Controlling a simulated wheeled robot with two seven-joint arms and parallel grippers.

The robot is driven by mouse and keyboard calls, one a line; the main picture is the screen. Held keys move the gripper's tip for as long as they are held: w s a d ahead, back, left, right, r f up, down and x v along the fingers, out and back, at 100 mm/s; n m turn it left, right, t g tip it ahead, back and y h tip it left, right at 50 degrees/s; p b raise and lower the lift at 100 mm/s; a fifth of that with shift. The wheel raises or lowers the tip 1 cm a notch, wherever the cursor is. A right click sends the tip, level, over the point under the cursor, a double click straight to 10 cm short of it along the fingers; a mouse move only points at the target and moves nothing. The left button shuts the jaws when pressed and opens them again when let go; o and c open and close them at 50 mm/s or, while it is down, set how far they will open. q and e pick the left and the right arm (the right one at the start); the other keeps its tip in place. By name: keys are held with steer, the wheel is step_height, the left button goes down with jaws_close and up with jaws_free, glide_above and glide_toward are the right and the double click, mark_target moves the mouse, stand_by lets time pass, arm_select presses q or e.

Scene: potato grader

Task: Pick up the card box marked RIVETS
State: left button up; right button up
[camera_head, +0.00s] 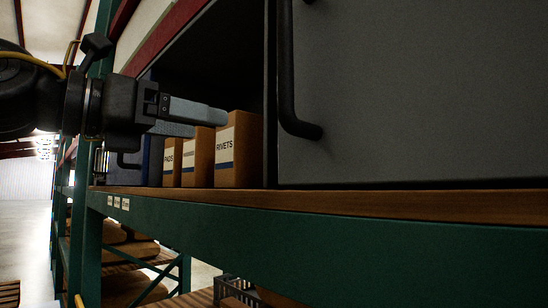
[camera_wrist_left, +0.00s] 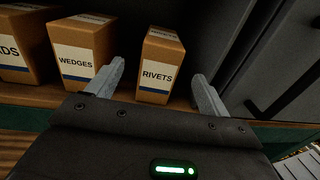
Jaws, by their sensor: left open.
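The card box marked RIVETS (camera_head: 237,152) stands upright on the wooden shelf, the rightmost of a row of card boxes. It has a white label with a blue band. In the left wrist view the RIVETS box (camera_wrist_left: 159,68) sits between my two spread fingers, apart from both. My left gripper (camera_head: 205,118) is open and empty; in the head view its fingers reach in front of the upper part of the boxes. In the left wrist view the left gripper (camera_wrist_left: 158,90) has a finger on each side of the box. My right gripper is not in view.
A WEDGES box (camera_wrist_left: 80,52) stands left of RIVETS, with another box (camera_wrist_left: 22,45) beyond it. A grey cabinet door (camera_head: 420,85) with a dark handle (camera_head: 288,75) is close on the right. The wooden shelf edge (camera_head: 380,200) runs along a green beam (camera_head: 330,245).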

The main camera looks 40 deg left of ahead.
mark_target(227, 129)
arm_select(q)
steer(key=w, duration=0.1)
steer(key=w+p, duration=0.1)
steer(key=w, duration=0.1)
steer(key=w+d+p, duration=0.1)
steer(key=w, duration=0.1)
steer(key=shift+w, duration=0.4)
steer(key=shift+p, duration=0.3)
steer(key=w+p, duration=0.2)
steer(key=w, duration=0.1)
steer(key=w+p, duration=0.1)
steer(key=shift+w+d, duration=0.15)
steer(key=shift+d, duration=0.25)
steer(key=shift+w+d+f, duration=0.1)
steer(key=shift+w, duration=0.3)
steer(key=shift+s, duration=0.25)
steer(key=shift+c, duration=1.3)
steer(key=c, duration=0.9)
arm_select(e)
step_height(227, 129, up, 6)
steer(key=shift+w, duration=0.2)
